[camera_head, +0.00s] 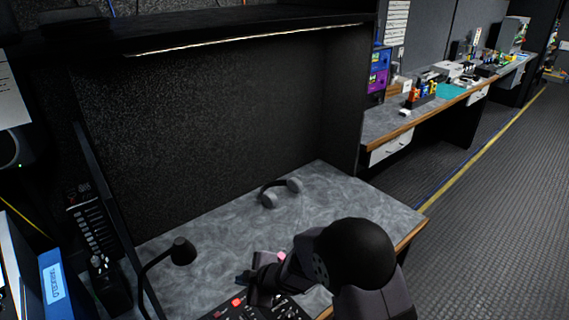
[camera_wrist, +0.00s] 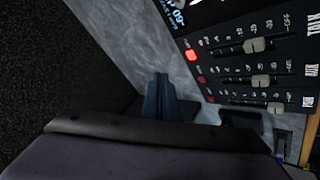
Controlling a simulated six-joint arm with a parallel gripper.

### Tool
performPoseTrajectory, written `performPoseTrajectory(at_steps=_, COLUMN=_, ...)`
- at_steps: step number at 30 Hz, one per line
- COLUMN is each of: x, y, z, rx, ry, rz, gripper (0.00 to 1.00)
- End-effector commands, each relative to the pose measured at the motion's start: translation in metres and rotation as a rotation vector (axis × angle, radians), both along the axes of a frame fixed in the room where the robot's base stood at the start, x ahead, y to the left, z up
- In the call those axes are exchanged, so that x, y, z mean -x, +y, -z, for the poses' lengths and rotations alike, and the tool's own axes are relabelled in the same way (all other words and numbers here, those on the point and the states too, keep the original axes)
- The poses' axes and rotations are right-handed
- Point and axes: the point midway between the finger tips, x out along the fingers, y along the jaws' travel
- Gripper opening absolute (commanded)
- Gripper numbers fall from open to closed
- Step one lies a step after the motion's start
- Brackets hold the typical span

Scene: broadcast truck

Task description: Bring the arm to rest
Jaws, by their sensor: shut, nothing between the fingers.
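My gripper (camera_head: 247,280) is low over the grey desk (camera_head: 215,222) in the head view, close to the control panel at the front edge. My dark arm reaches in from the lower right and hides part of the panel and desk. In the wrist view my gripper's fingers (camera_wrist: 162,90) are together with nothing between them. The control panel (camera_wrist: 255,60) with faders and lit red buttons fills the upper right of the wrist view, beside the fingers. I cannot tell whether the fingers touch anything.
Grey headphones (camera_head: 281,191) lie on the desk behind my gripper. A black gooseneck lamp or microphone (camera_head: 181,251) stands to its left. A blue box (camera_head: 53,278) and a fader unit (camera_head: 95,235) are at the far left. The desk's middle is clear.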

Motion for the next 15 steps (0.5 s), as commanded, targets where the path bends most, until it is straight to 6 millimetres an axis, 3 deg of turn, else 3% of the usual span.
performPoseTrajectory(at_steps=5, x=-0.017, y=-0.072, z=-0.022, rx=0.05, ry=0.058, rz=0.261, gripper=0.0)
performPoseTrajectory(at_steps=8, x=-0.013, y=-0.132, z=-0.037, rx=0.083, ry=0.128, rz=0.483, gripper=0.0)
performPoseTrajectory(at_steps=11, x=0.009, y=-0.196, z=-0.05, rx=0.107, ry=0.228, rz=0.73, gripper=0.0)
performPoseTrajectory(at_steps=15, x=0.067, y=-0.268, z=-0.064, rx=0.118, ry=0.404, rz=1.064, gripper=0.0)
